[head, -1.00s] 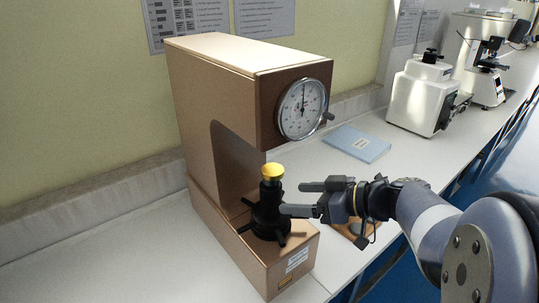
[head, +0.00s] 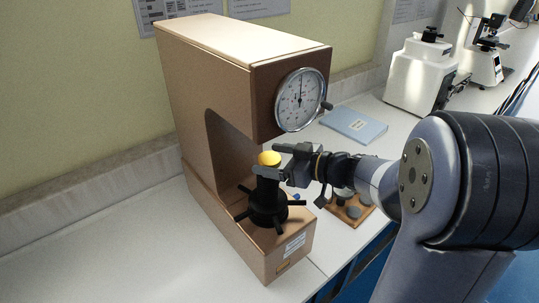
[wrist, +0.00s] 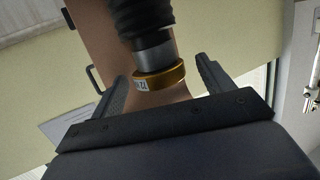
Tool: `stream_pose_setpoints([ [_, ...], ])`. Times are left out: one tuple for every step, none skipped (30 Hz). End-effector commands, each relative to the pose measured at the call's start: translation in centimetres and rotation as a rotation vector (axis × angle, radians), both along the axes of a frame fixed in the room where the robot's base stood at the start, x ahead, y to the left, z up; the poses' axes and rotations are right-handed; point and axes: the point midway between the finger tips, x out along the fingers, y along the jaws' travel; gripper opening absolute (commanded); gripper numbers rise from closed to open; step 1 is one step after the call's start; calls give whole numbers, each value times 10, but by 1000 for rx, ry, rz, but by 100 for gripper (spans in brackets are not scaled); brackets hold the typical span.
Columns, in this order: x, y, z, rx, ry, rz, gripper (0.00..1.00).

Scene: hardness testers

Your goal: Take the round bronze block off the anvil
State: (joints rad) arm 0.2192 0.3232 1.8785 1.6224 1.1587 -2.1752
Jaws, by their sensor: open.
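The round bronze block (head: 268,158), golden yellow, sits on top of the black anvil (head: 268,205) of the brown hardness tester (head: 215,85). My gripper (head: 274,161) is open at the height of the block, reaching in from the right. One finger is on the near side of the block and the other on the far side. In the wrist view the block (wrist: 160,77) shows between the two fingers, with a gap on each side. The wrist picture looks inverted, with the dark anvil stem (wrist: 152,50) above the block.
A dial gauge (head: 300,99) is on the tester's head, above my gripper. Black handles spread around the anvil's base. A wooden tray (head: 352,212) with grey pieces lies right of the tester, and a blue book (head: 354,125) behind. The bench at left is clear.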

Motion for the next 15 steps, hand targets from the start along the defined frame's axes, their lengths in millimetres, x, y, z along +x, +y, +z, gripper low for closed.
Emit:
stream_pose_setpoints([
  [3,7,3,1,4,4,76],
  [5,10,2,1,5,4,76],
  [8,14,0,1,3,5,76],
  [10,17,-1,0,3,4,76],
  [12,20,-2,1,3,3,76],
  [14,22,-3,0,2,3,76],
  [15,24,-4,-1,1,3,76],
  [15,25,-5,-1,0,2,76],
  [16,25,-5,-1,0,1,76],
  [16,25,-6,-1,0,1,76],
  [16,25,-6,-1,0,0,76],
  [16,25,-6,-1,0,0,76],
  [16,25,-6,-1,0,0,76],
  [16,25,-6,-1,0,0,76],
  [16,25,-6,-1,0,0,76],
])
